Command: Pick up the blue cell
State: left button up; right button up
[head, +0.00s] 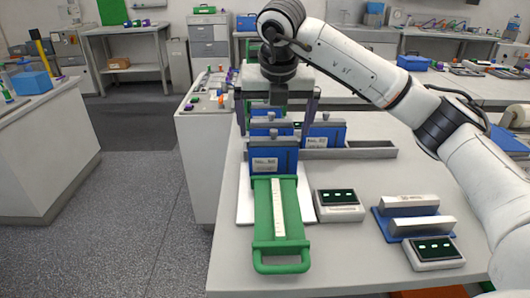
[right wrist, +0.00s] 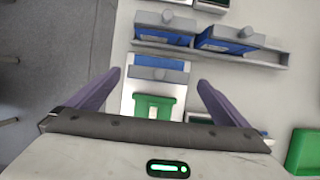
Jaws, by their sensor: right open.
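Several blue cells with grey tops and white labels stand on the bench in the head view. The front blue cell (head: 272,155) is upright at the far end of a green carrier (head: 264,222) with a pale strip and a handle. Two others, a blue cell (head: 325,131) and a blue cell (head: 270,128), stand behind it by a grey rack. My right gripper (head: 276,112) is open above the cells, pointing down. In the right wrist view, the front cell (right wrist: 160,64) lies between and beyond the open fingers (right wrist: 158,82), with no contact visible. My left gripper is not in view.
The grey rack (head: 370,150) has free room at its right. A small meter (head: 338,206), a blue stand with grey bars (head: 412,216) and another meter (head: 433,253) sit right of the carrier. The bench's left edge drops to open floor.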

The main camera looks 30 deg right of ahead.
aim_at(274, 141)
jog(key=shift+x, duration=1.05)
jog(key=x, duration=0.5)
jog(key=shift+s+a+f+p, duration=0.25)
jog(key=shift+s+f+p, duration=0.1)
jog(key=shift+f, duration=0.2)
jog(key=c, duration=1.1)
jog(key=shift+w+r, duration=0.1)
jog(key=shift+r, duration=0.05)
jog(key=shift+c, duration=1)
